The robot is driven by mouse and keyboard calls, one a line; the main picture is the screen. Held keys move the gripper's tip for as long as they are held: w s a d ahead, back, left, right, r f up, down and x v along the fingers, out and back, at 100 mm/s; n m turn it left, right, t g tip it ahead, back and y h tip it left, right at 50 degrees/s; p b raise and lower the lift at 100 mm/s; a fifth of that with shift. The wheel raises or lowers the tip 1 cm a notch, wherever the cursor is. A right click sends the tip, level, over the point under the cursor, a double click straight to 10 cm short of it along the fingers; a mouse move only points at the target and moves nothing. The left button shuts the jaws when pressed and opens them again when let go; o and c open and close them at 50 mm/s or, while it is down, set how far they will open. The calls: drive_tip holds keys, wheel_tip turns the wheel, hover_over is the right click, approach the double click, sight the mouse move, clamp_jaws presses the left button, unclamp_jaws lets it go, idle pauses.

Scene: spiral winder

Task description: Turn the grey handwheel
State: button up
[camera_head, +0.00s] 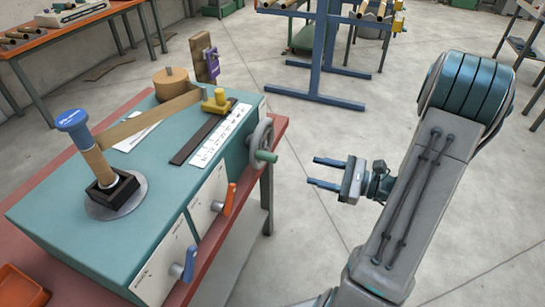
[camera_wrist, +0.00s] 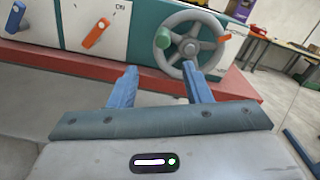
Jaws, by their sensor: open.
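The grey handwheel (camera_head: 259,140) is on the right side of the teal winder box, with a green handle (camera_head: 266,156) sticking out. In the wrist view the wheel (camera_wrist: 190,21) shows face-on at the upper right. Its green handle (camera_wrist: 163,38) is on the left of the rim. A small orange mark (camera_wrist: 225,37) is at its right. My gripper (camera_head: 312,171) is open and empty, to the right of the handwheel and apart from it. In the wrist view the blue fingers (camera_wrist: 160,72) point towards the wheel, below it.
The winder box (camera_head: 70,225) stands on a red-edged bench (camera_wrist: 245,87). An orange lever (camera_head: 227,199) and a blue lever (camera_head: 189,264) stick out from its front panel. A blue rack (camera_head: 320,50) stands behind. The floor around my gripper is clear.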

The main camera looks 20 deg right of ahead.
sight(271, 158)
drive_tip(key=p+x, duration=0.1)
drive_tip(key=x, duration=1.3)
drive_tip(key=shift+w+d, duration=0.15)
drive_tip(key=shift+d, duration=0.05)
